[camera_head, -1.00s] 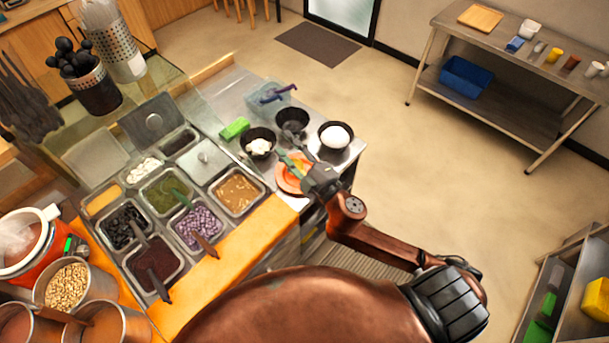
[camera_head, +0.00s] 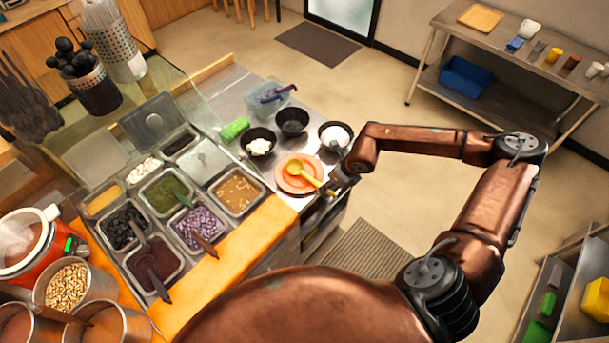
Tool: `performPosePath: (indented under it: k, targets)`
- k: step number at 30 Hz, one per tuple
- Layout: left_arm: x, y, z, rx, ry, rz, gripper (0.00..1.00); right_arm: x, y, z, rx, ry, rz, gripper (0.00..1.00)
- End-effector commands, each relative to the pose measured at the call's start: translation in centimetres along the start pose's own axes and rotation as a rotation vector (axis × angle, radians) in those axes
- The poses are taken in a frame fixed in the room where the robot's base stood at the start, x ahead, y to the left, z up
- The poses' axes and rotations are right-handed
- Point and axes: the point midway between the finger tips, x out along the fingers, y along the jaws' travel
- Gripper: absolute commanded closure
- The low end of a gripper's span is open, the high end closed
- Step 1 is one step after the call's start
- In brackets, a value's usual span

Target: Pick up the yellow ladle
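The yellow ladle (camera_head: 301,170) lies on an orange plate (camera_head: 290,182) at the right end of the steel counter. Its bowl is toward the plate's upper left and its handle points down and right. My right gripper (camera_head: 330,188) is at the counter's edge, at the handle end of the ladle. Its fingers are small and partly hidden, so I cannot tell whether they touch the handle or are open. My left gripper is not in the view.
Dark bowls with white contents stand behind the plate (camera_head: 259,143) and beside my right wrist (camera_head: 336,133), with another dark bowl (camera_head: 292,121) between them. A green block (camera_head: 234,130) and food pans (camera_head: 237,191) are to the left.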

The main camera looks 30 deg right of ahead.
Motion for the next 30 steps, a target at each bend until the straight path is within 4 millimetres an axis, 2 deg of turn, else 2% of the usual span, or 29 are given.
performPosePath:
  k: [13,22,30]
  targets:
    - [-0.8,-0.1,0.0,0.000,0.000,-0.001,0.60,5.5,-0.2,0.3,0.000,-0.002,0.004,0.62]
    - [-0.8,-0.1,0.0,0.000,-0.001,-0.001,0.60,5.9,-0.2,0.3,0.001,-0.002,0.004,0.63]
    - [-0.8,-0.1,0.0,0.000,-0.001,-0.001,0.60,5.9,-0.2,0.3,0.001,-0.002,0.005,0.82]
